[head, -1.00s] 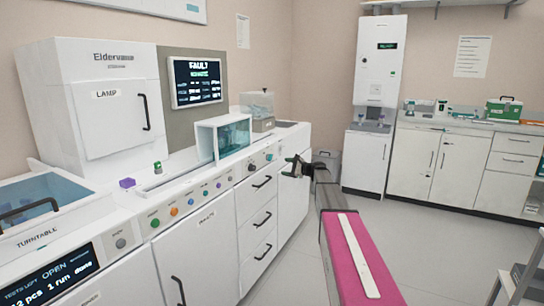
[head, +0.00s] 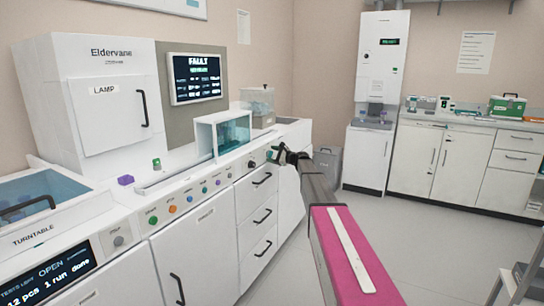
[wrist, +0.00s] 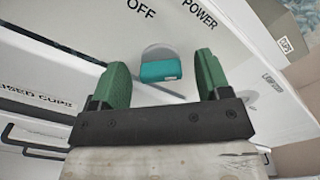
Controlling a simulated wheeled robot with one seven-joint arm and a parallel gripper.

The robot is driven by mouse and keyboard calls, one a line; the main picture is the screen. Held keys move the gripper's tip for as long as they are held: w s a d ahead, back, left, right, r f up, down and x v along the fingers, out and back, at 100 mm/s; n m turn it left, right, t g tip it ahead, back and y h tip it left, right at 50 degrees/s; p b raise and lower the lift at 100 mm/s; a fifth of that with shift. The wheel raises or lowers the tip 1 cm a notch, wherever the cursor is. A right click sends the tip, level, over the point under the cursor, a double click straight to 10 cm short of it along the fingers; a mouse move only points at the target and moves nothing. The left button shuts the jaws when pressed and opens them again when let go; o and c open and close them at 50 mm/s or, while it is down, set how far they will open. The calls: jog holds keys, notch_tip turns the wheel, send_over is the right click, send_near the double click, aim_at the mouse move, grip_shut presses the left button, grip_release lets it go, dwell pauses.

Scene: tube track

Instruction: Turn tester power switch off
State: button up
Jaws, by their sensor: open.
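The power switch (wrist: 161,71) is a teal handle on a grey round disc on the tester's white panel. The words OFF and POWER are printed beside it in the wrist view. My gripper (wrist: 161,80) is open, with one green finger on each side of the teal handle and gaps to both. I cannot tell how deep the fingers reach around it. In the head view my gripper (head: 287,154) is at the right end of the tester's front (head: 200,195), close to the panel. The switch is too small to read there.
A row of coloured buttons (head: 188,197) runs along the panel left of my gripper. Drawers with black handles (head: 263,216) lie below. A grey bin (head: 328,164) stands behind my arm. The tester screen (head: 196,77) reads FAULT.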

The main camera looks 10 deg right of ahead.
jog(key=shift+w+a, duration=0.2)
jog(key=shift+a, duration=0.1)
jog(key=shift+c, duration=0.3)
jog(key=c, duration=0.9)
jog(key=shift+o, duration=0.2)
